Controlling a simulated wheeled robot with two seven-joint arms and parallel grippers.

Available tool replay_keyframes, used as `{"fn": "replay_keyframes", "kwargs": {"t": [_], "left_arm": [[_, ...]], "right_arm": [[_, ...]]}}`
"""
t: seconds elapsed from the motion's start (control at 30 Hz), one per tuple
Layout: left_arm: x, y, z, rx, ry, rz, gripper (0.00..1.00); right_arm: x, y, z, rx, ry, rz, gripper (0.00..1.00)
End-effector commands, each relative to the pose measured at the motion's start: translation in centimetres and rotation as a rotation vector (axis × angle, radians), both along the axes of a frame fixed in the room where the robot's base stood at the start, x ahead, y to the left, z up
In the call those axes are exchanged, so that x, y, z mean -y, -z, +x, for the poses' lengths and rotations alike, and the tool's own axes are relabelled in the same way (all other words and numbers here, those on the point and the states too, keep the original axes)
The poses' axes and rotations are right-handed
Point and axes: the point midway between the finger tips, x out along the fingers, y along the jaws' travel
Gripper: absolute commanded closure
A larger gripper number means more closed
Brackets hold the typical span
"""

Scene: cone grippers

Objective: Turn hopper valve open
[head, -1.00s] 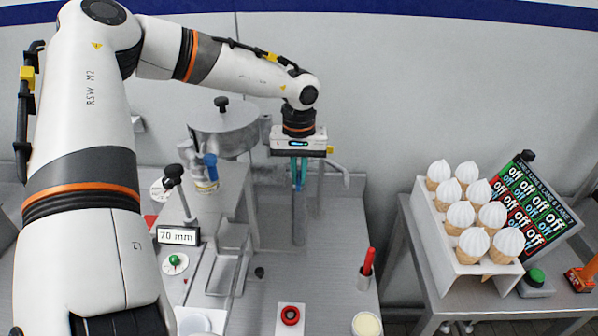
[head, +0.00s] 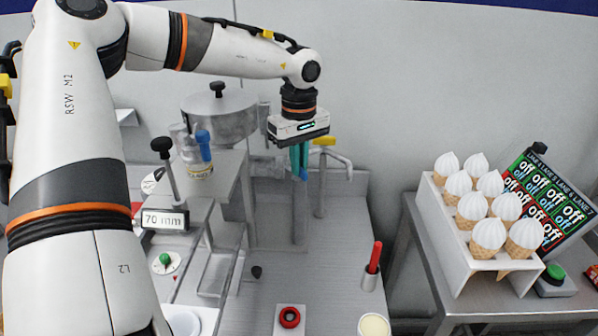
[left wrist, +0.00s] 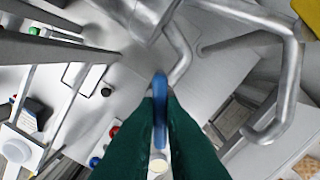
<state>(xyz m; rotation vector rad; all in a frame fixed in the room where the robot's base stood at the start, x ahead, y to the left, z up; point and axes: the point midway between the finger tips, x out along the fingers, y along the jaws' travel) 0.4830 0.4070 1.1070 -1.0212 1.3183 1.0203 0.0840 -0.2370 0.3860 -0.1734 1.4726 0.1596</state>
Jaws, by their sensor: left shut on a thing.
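My left gripper (head: 300,162) hangs fingers down at the back of the steel bench, to the right of the round steel hopper (head: 217,120). Its green fingers are shut on a narrow blue handle, which I take to be the valve handle. In the left wrist view the blue handle (left wrist: 160,98) stands between the two green fingertips, its far end showing beyond them. The joint between handle and pipe is hidden, so I cannot tell how far the valve is turned. My right gripper is not in view.
Steel pipes, one with a yellow part (head: 324,141), stand close to the gripper's right. A red button (head: 289,317) and a red stick in a holder (head: 372,268) are at the front. A cone rack (head: 450,250) stands right. The bench middle is largely clear.

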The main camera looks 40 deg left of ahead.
Motion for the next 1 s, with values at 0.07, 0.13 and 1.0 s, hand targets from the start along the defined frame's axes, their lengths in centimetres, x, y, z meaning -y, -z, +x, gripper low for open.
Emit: {"fn": "replay_keyframes", "kwargs": {"t": [0.07,0.13,1.0], "left_arm": [[0.0,0.3,0.0,0.001,-0.072,0.002,1.0],[0.0,0.3,0.0,0.0,-0.138,0.002,1.0],[0.0,0.0,0.0,0.0,-0.864,0.001,1.0]], "right_arm": [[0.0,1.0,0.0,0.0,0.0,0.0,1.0],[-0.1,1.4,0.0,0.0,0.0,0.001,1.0],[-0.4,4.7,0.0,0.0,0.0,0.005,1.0]]}}
